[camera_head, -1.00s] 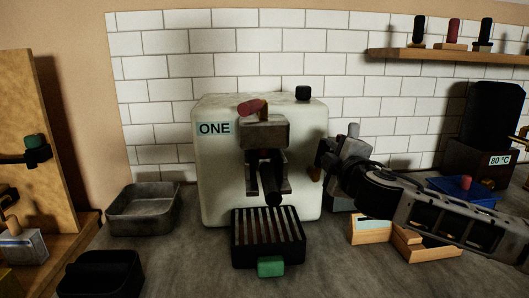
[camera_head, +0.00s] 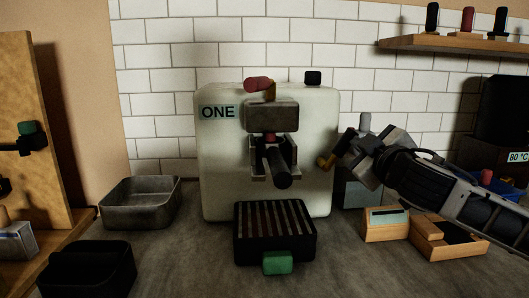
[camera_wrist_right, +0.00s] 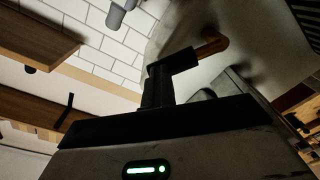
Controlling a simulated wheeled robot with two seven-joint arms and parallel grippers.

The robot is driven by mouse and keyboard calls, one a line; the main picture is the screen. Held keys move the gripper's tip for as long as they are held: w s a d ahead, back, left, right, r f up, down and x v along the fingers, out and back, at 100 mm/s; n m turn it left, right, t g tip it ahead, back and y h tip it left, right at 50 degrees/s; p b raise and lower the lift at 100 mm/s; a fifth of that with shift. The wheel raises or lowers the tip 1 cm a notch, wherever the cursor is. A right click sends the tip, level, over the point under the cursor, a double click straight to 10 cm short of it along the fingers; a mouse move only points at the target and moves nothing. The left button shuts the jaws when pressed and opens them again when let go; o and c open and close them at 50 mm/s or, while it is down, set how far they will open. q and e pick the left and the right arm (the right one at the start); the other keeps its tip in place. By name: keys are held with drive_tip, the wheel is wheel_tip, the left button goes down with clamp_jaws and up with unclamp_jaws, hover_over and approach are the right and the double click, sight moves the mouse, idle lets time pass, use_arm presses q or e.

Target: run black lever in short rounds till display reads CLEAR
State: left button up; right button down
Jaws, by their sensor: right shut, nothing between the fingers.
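The pale machine (camera_head: 225,150) stands at the middle of the counter, and its display (camera_head: 218,112) reads ONE. A black block-shaped knob (camera_head: 313,78) stands on its top right, and a red handle (camera_head: 258,84) lies on its top left. A black handle (camera_head: 280,170) points forward below the front head; I cannot tell which black part is the lever. My right gripper (camera_head: 326,161) is shut and empty, its orange tips by the machine's right front edge, below the top knob. The tips also show in the right wrist view (camera_wrist_right: 212,45). My left gripper is out of view.
A slatted black drip tray (camera_head: 274,232) with a green tab sits in front. A metal bin (camera_head: 141,204) and a black bin (camera_head: 88,270) stand left. Wooden boxes (camera_head: 386,224) lie right, under my right arm. A shelf (camera_head: 455,44) holds several handles.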

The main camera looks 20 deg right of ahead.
use_arm(q)
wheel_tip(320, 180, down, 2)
drive_tip(key=shift+b, duration=0.65)
use_arm(e)
drive_tip(key=shift+d+f+m, duration=0.35)
drive_tip(key=shift+f+m, duration=0.25)
drive_tip(key=shift+f, duration=0.05)
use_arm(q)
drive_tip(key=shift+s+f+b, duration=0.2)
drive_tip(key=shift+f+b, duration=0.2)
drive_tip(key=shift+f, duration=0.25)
use_arm(e)
drive_tip(key=shift+s+d+f+m, duration=0.1)
drive_tip(key=shift+m, duration=0.2)
idle(1.8)
